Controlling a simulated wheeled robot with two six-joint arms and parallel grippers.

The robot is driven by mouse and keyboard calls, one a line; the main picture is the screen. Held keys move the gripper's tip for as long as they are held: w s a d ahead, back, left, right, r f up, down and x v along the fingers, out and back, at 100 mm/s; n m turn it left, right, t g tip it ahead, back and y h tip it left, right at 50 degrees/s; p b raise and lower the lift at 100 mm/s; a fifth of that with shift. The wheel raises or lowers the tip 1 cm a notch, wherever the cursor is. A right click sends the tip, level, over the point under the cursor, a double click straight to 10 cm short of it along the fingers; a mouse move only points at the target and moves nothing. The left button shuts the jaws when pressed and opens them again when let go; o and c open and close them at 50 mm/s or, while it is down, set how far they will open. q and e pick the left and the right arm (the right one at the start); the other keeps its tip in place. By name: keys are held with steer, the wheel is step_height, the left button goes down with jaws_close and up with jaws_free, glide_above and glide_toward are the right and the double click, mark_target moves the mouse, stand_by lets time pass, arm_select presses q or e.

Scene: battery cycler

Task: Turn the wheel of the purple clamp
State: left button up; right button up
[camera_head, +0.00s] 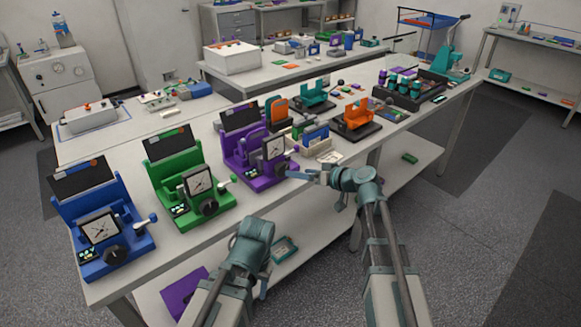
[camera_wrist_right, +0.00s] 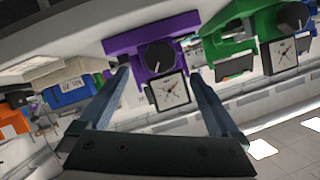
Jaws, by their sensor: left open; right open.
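The purple clamp (camera_head: 245,150) stands on the table, third from the left in a row of clamps, with a square dial (camera_head: 273,147) and a dark screen. In the right wrist view the purple clamp (camera_wrist_right: 150,35) appears upside down, with its round black wheel (camera_wrist_right: 160,57) next to the dial (camera_wrist_right: 172,91). My right gripper (camera_head: 303,175) is at the clamp's front right. Its open fingers (camera_wrist_right: 162,72) stand on either side of the wheel and dial in the picture; I see no contact. My left gripper (camera_head: 267,278) is open and low, in front of the table edge, partly hidden by its arm.
The green clamp (camera_head: 177,163) and blue clamp (camera_head: 82,208) stand left of the purple one. An orange device (camera_head: 356,114) and a tray of bottles (camera_head: 412,92) stand to the right. The lower shelf (camera_head: 400,178) lies under the tabletop. Grey floor is free in front.

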mark_target(282, 170)
steer(key=shift+p+v, duration=0.65)
steer(key=shift+v, duration=1.9)
steer(key=w+a+f+n+b, duration=0.1)
steer(key=w+a, duration=0.1)
steer(key=w+a+f+n+h+b, duration=0.1)
steer(key=w+a+f, duration=0.1)
steer(key=w+a, duration=0.1)
steer(key=w+a+f+n+t+h+b, duration=0.1)
steer(key=w+a+b, duration=0.1)
steer(key=w+a, duration=0.1)
steer(key=shift+a+f, duration=0.25)
steer(key=shift+f, duration=0.05)
steer(key=c, duration=1.4)
steer(key=shift+o, duration=0.2)
